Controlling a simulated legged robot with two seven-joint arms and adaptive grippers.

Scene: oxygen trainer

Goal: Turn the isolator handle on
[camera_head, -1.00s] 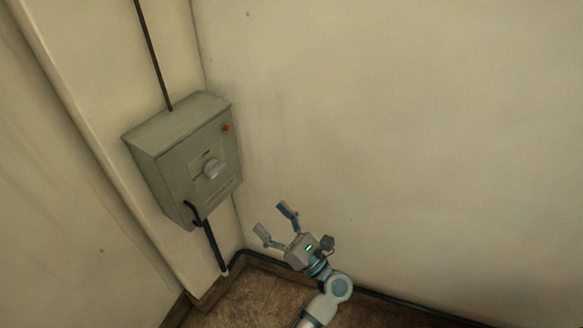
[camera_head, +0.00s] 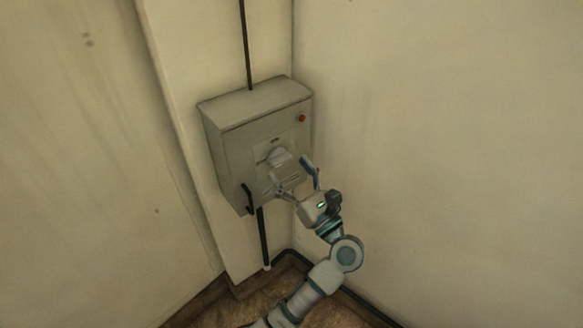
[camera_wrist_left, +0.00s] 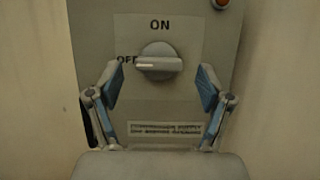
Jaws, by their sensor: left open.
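The isolator is a grey wall box (camera_head: 235,150) in the corner. Its pale round handle (camera_head: 277,156) is on the front face. In the left wrist view the handle (camera_wrist_left: 160,62) has its grip bar lying level, with a light mark at its left end beside the partly hidden "OFF" label; the "ON" label (camera_wrist_left: 160,25) is above. My left gripper (camera_head: 294,176) is open and empty in front of the box. In the left wrist view its fingers (camera_wrist_left: 160,88) stand left and right, slightly below the handle, with gaps to it. My right gripper is not in view.
An orange-red lamp (camera_head: 302,118) is at the box's upper right. A black lever (camera_head: 248,198) sticks out at its lower left edge. Black conduits run above and below the box. A label plate (camera_wrist_left: 163,129) is below the handle. The right wall is bare.

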